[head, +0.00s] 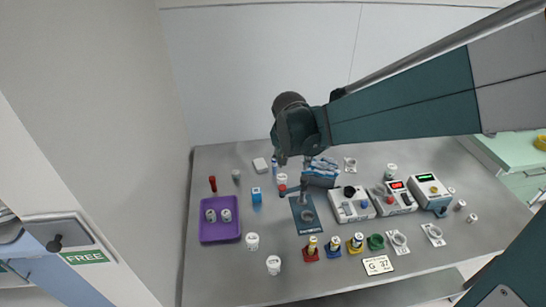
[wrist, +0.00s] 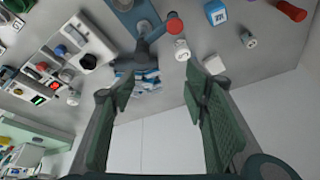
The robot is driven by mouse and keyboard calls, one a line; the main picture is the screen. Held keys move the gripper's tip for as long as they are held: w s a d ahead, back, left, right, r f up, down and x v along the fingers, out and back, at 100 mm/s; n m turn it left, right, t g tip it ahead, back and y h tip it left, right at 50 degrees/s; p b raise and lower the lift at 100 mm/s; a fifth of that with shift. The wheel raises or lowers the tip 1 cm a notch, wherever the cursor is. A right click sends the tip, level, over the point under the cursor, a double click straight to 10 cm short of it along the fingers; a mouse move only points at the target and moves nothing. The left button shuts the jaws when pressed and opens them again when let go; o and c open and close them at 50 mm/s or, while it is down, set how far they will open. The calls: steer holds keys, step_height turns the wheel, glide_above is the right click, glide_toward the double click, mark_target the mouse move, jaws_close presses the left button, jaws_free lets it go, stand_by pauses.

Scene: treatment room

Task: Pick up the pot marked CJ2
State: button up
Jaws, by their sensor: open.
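No marking CJ2 can be read in either view, so I cannot tell which pot carries it. A small white pot (head: 281,179) stands behind the red-ended clamp stand, just below my gripper (head: 295,162); what seems the same pot (wrist: 182,51) shows beyond the open fingers in the wrist view. A whitish pot with dark marks (wrist: 248,40) stands to its right there. Other white pots stand at the front left (head: 252,242), (head: 273,265) and the back right (head: 391,171). My gripper (wrist: 168,76) is open and empty, above the back of the table.
A purple tray (head: 219,236) holding small pots is at the left, near a blue box (head: 256,196). The clamp stand (head: 305,213) and blue rack (head: 323,172) stand close to my gripper. Instruments (head: 396,198) fill the right; a wall closes the back.

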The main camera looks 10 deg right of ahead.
mark_target(281, 178)
steer(key=w+a+f+m, duration=0.1)
steer(key=w+f, duration=0.4)
steer(key=f, duration=0.2)
steer(key=w+a+f+m+g+h, duration=0.1)
steer(key=w+a+f+m, duration=0.1)
steer(key=w+f, duration=0.4)
step_height(281, 178, down, 2)
steer(key=shift+a+m+p, duration=0.3)
steer(key=shift+w, duration=0.15)
steer(key=shift+x, duration=1.25)
steer(key=shift+d+f, duration=0.1)
steer(key=shift+d, duration=0.05)
steer(key=shift+b+x, duration=0.3)
steer(key=shift+x, duration=2.2)
steer(key=shift+c, duration=0.2)
steer(key=c, duration=1)
